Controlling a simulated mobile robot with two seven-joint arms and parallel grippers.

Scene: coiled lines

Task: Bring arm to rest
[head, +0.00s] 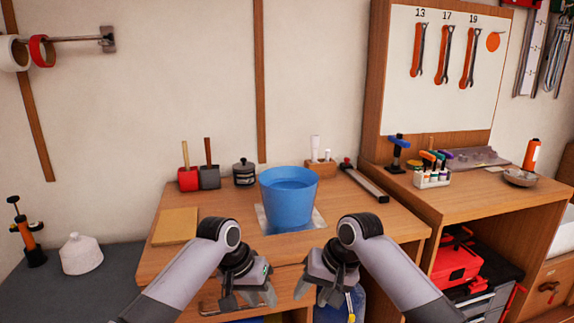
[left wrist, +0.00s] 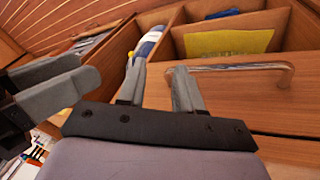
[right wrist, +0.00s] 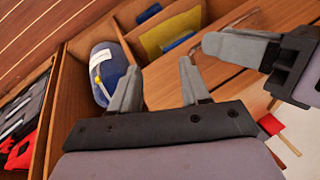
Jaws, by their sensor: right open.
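My left gripper (head: 249,298) hangs pointing down in front of the workbench. In the left wrist view its fingers (left wrist: 158,88) are apart with nothing between them. My right gripper (head: 319,294) hangs beside it, a small gap away. In the right wrist view its fingers (right wrist: 158,88) are spread and empty. Both arms are bent and come in from the bottom of the head view. Neither gripper appears to touch the bench or anything on it.
A blue bucket (head: 289,199) stands on the wooden bench (head: 365,222) behind the grippers. A metal bar handle (left wrist: 235,66) and open compartments lie below. One holds a blue object (right wrist: 118,62) with a yellow tip; another holds something yellow (left wrist: 228,43). A red toolbox (head: 455,264) is at right.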

